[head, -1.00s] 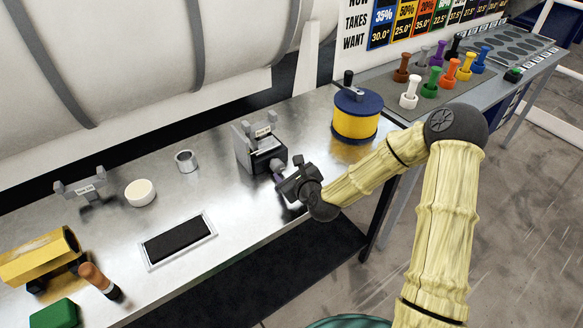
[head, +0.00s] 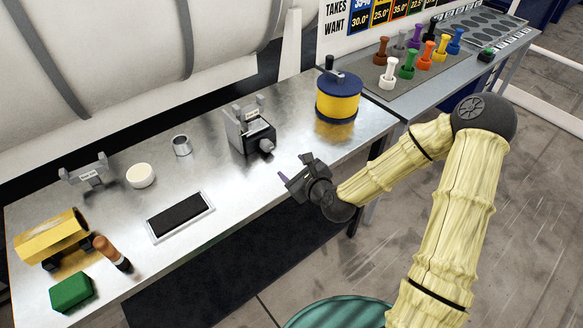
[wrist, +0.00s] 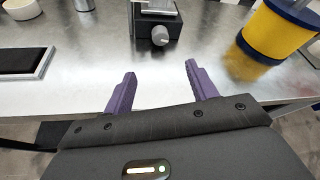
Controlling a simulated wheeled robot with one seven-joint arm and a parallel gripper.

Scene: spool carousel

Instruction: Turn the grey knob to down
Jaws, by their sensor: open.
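The grey knob (head: 266,146) sticks out from the front of a dark box on a grey bracket (head: 243,124) on the metal bench. In the wrist view the knob (wrist: 160,36) is straight ahead, beyond my fingertips, with a small pale mark near its top.
A yellow and blue drum (head: 337,97) stands right of the knob. Coloured pegs (head: 408,65) stand at the back right. The bench before the knob is clear.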

